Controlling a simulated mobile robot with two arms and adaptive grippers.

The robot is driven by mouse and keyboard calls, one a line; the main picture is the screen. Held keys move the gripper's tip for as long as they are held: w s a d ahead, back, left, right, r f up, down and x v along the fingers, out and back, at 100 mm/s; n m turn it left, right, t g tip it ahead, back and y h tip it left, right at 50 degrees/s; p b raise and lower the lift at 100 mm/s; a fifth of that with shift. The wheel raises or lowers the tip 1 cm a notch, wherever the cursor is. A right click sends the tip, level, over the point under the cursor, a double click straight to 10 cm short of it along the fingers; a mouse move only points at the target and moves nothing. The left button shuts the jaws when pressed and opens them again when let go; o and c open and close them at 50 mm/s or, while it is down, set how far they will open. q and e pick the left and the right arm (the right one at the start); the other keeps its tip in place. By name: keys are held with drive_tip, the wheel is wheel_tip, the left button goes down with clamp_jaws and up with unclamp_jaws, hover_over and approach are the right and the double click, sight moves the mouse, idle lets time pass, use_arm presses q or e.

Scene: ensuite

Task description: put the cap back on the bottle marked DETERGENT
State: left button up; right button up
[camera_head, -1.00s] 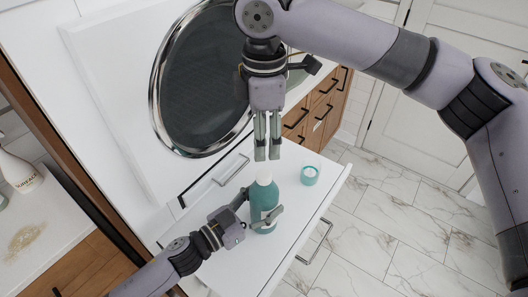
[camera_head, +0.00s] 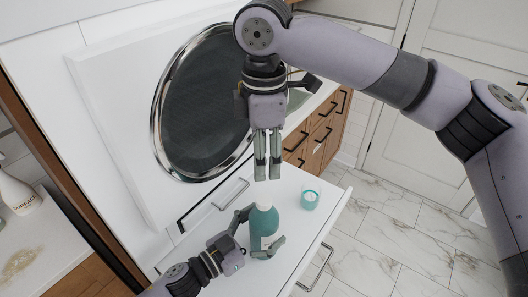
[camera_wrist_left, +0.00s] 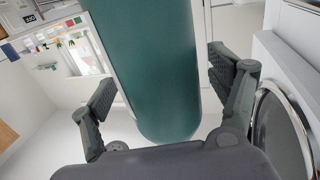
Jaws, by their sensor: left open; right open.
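A teal bottle (camera_head: 264,222) with a white top stands upright on the white surface in the head view. Its label is too small to read. A teal cap (camera_head: 310,198), white inside, sits apart on the same surface, to the bottle's right. My left gripper (camera_head: 262,232) is open around the lower bottle, one finger on each side. In the left wrist view the bottle (camera_wrist_left: 150,65) stands between the fingers, with gaps showing beside it. My right gripper (camera_head: 267,179) is open and empty, pointing down, its fingertips just above the bottle's top in the picture.
A round chrome-rimmed door (camera_head: 205,105) stands behind on the left. The white surface (camera_head: 300,232) has free room around the cap and ends at an edge on the right. A bottle marked SURFACE (camera_head: 18,192) stands on a counter at far left.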

use_arm(q)
drive_tip(key=shift+s, duration=0.1)
drive_tip(key=v, duration=1.2)
